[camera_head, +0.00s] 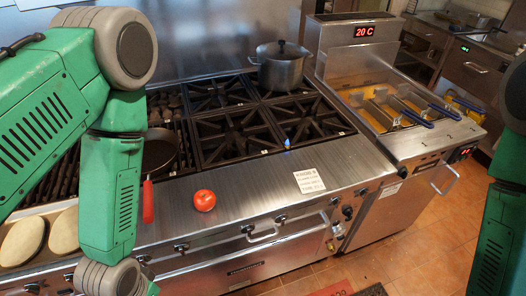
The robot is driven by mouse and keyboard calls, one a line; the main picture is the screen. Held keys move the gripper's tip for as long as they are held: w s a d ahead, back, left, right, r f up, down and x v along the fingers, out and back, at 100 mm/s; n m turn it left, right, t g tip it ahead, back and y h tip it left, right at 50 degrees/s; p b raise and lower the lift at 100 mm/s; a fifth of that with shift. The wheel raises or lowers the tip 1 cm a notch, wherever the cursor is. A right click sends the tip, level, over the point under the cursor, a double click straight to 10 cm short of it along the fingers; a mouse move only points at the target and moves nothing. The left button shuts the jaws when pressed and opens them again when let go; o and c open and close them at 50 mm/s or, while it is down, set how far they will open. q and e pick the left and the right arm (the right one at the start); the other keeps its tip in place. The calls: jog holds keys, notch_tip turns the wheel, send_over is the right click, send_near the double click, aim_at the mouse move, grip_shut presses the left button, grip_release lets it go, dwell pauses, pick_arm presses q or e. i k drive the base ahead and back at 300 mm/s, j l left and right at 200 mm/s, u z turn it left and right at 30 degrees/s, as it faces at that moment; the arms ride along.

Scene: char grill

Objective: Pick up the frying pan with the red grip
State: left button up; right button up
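The frying pan (158,152) is dark and sits on the left part of the stove top, partly hidden behind my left arm. Its red grip (148,202) points toward the front edge and hangs over the steel ledge. My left arm comes down in front of the pan's left side, and its wrist is at the bottom edge of the view. The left gripper's fingers are out of view. Only a part of my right arm shows at the right edge, and its gripper is out of view.
A tomato (204,200) lies on the steel ledge right of the grip. A lidded pot (282,66) stands on a back burner. A paper note (309,181) lies on the ledge. Flat dough-like rounds (65,231) lie at left. A fryer (385,110) stands at right, with blue-handled baskets.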

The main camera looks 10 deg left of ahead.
aim_at(161, 146)
jog(key=u, duration=1.3)
